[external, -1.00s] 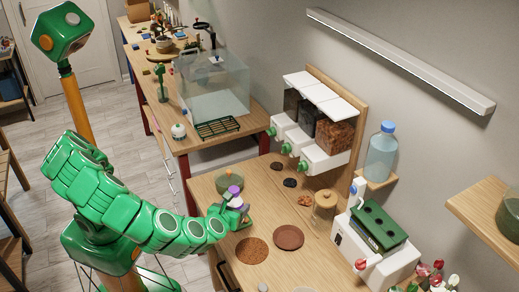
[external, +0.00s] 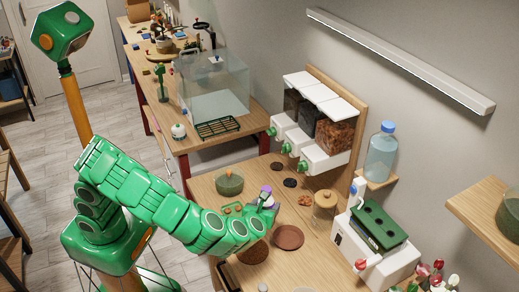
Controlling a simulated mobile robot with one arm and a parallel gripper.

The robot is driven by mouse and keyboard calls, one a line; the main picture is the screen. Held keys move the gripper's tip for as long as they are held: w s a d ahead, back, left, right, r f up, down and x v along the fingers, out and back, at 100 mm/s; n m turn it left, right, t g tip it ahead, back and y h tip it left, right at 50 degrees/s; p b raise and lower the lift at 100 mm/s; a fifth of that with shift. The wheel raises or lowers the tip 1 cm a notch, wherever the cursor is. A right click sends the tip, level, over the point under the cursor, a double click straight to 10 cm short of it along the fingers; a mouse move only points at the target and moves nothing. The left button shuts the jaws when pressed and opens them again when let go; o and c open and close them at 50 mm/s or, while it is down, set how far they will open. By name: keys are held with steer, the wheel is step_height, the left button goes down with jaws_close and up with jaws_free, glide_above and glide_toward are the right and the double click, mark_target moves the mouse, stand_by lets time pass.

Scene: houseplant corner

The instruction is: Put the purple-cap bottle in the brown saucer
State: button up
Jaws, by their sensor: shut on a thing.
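The purple-cap bottle (external: 266,190) is upright in my gripper (external: 265,205), its purple top showing above the fingers. My gripper is shut on the bottle, and its lower part is mostly hidden by the fingers. The reddish-brown saucer (external: 290,238) lies on the wooden table, just below and to the right of my gripper in the picture. Nothing shows on the saucer. I cannot tell how high the bottle is above the table.
A darker brown round mat (external: 254,252) is partly hidden by my arm. A green bowl (external: 229,183) stands behind-left of my gripper. A lidded jar (external: 324,204), small dark discs (external: 290,183) and a white-green machine (external: 372,238) are to the right.

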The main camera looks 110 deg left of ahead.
steer(key=w+f, duration=0.2)
steer(key=w+a+f, duration=0.1)
steer(key=w+f, duration=0.2)
steer(key=w+a+f, duration=0.1)
steer(key=w+f, duration=0.1)
steer(key=shift+w+f, duration=0.2)
steer(key=shift+w, duration=0.15)
steer(key=shift+f, duration=1.5)
steer(key=shift+f, duration=0.1)
steer(key=o, duration=1.4)
steer(key=v, duration=1.2)
